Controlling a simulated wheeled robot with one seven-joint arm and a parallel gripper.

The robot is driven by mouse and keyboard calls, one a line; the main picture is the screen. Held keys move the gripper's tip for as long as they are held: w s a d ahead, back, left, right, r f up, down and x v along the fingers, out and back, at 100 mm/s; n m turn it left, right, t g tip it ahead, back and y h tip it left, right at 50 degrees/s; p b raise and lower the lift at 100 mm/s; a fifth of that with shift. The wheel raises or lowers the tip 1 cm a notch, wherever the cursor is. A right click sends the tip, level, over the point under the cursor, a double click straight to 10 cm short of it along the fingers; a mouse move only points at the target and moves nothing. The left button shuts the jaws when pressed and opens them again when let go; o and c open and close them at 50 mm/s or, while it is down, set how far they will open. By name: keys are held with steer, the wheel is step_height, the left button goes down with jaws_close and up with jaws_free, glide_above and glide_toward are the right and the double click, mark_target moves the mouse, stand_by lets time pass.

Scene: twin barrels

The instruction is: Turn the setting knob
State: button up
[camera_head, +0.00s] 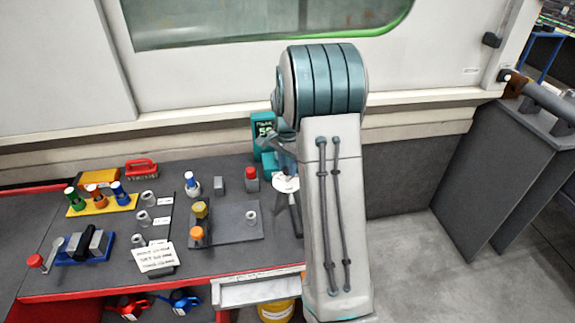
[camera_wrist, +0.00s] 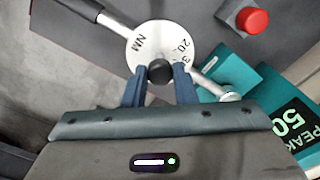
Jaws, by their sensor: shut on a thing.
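The setting knob (camera_wrist: 160,70) is a small black cylinder at the centre of a white round dial (camera_wrist: 147,45) marked NM with numbers, in the wrist view. The dial sits on a silver wrench (camera_wrist: 112,22) that runs from a dark grip at upper left to a round silver head (camera_wrist: 230,97) at lower right. My gripper (camera_wrist: 160,78) has its two blue fingers on either side of the knob, shut on it. In the head view the dial (camera_head: 286,185) shows at the right end of the bench, partly hidden by my arm.
A teal tester (camera_head: 263,130) with a display stands behind the dial; the wrist view reads PEAK 50 on it. A red-topped block (camera_head: 251,179) is close by. A grey plate (camera_head: 232,222), sockets and coloured bottles fill the bench (camera_head: 90,284) to the left.

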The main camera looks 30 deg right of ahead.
steer(key=n, duration=0.6)
steer(key=shift+n, duration=0.4)
steer(key=n, duration=1.1)
steer(key=shift+n+p, duration=0.35)
steer(key=shift+n, duration=0.05)
steer(key=n+p, duration=0.1)
steer(key=n, duration=0.3)
steer(key=shift+n, duration=0.4)
steer(key=o, duration=1)
